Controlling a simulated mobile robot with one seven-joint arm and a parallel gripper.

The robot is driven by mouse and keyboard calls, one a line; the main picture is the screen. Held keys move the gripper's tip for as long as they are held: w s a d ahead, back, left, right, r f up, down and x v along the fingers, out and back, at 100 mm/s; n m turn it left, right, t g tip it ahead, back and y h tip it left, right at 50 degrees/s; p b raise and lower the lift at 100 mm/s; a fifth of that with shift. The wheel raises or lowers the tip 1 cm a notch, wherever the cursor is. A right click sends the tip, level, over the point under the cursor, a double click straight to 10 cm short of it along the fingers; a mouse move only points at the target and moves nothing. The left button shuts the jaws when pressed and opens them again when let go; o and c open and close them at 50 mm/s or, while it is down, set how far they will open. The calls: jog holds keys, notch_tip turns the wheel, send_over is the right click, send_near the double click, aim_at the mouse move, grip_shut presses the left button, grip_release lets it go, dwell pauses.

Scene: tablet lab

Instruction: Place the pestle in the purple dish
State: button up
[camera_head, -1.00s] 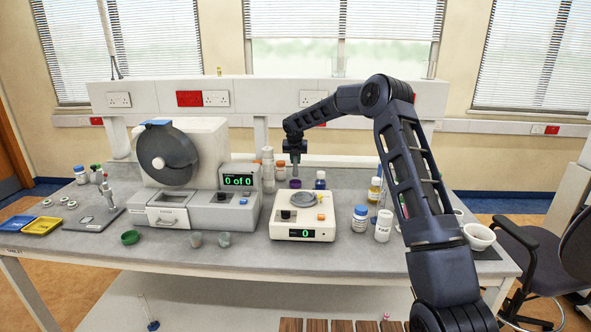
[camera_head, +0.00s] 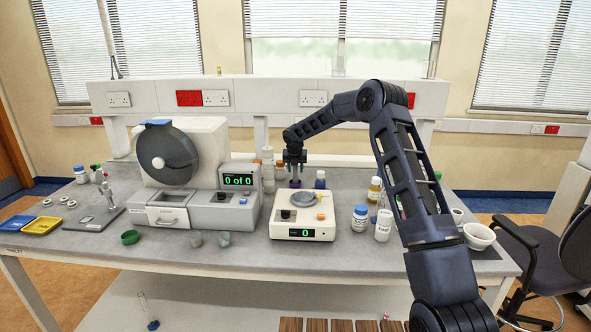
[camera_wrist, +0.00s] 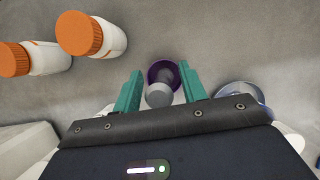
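The small purple dish (camera_head: 295,183) stands toward the back of the bench, and its rim (camera_wrist: 163,66) shows in the wrist view. The grey pestle (camera_wrist: 159,96) is seen end-on in the wrist view, overlapping the near part of the dish; whether it rests on the dish's bottom I cannot tell. My gripper (camera_head: 295,172) is directly above the dish, pointing down. Its teal fingers (camera_wrist: 161,90) are spread on either side of the pestle, with a visible gap on each side.
Orange-capped bottles (camera_wrist: 88,37) stand close left of my gripper. A balance (camera_head: 284,222) reading 0 is in front, and a large grey machine (camera_head: 205,140) is to the left. A white mortar bowl (camera_head: 479,235) sits at the right.

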jog(key=shift+r, duration=0.15)
jog(key=v, duration=1.2)
jog(key=s+d+r+m+h, duration=0.1)
jog(key=s+d+r+m, duration=0.8)
jog(key=s+d, duration=0.35)
jog(key=s+d+r+m+h, duration=0.1)
jog(key=s+d+r+m, duration=0.75)
jog(key=s+d, duration=0.4)
jog(key=s+d+f+m, duration=0.2)
jog(key=s+m, duration=0.4)
jog(key=s, duration=0.4)
jog(key=s+d+f+m+y, duration=0.1)
jog(key=s+d+m, duration=0.4)
jog(key=s, duration=0.6)
jog(key=s+d+f+m+y, duration=0.1)
jog(key=s+d+f+m, duration=0.2)
jog(key=s+m, duration=0.4)
jog(key=s+d, duration=0.1)
jog(key=s, duration=0.2)
jog(key=shift+s, duration=0.3)
jog(key=shift+o, duration=0.2)
jog(key=shift+m, duration=0.25)
